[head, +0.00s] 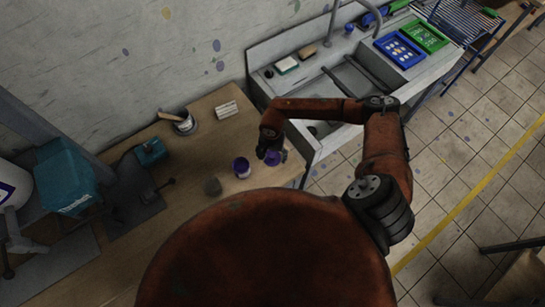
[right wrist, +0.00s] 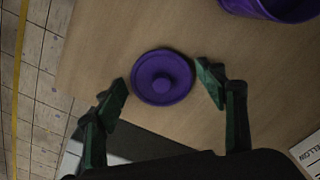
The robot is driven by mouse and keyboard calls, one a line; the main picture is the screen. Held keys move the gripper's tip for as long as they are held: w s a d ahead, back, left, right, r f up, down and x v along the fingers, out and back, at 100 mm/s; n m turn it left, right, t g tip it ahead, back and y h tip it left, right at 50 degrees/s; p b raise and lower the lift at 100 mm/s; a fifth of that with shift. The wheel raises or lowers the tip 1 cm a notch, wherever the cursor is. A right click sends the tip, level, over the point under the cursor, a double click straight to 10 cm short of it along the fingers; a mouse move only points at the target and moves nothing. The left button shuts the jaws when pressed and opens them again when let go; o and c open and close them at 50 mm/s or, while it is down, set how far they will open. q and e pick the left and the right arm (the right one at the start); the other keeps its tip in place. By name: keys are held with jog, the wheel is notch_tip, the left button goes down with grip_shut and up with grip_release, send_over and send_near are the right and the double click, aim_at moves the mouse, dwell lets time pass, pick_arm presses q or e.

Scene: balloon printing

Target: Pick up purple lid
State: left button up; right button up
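The purple lid (right wrist: 162,77) is a round disc with a knob in its middle. It lies on the wooden table (right wrist: 180,32), near the table's edge. My right gripper (right wrist: 163,88) is open, with one finger on each side of the lid, and no clear contact shows. In the head view, my right gripper (head: 270,152) is over the table's right end, and the lid (head: 276,158) shows partly beneath it. My left gripper is not in view.
A purple-topped cup (head: 241,168) stands just left of the lid, and its purple side (right wrist: 270,8) shows in the right wrist view. A sink (head: 350,85) adjoins the table.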

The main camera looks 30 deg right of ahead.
jog(key=c, duration=0.5)
jog(key=shift+o, duration=0.2)
jog(key=shift+r, duration=0.1)
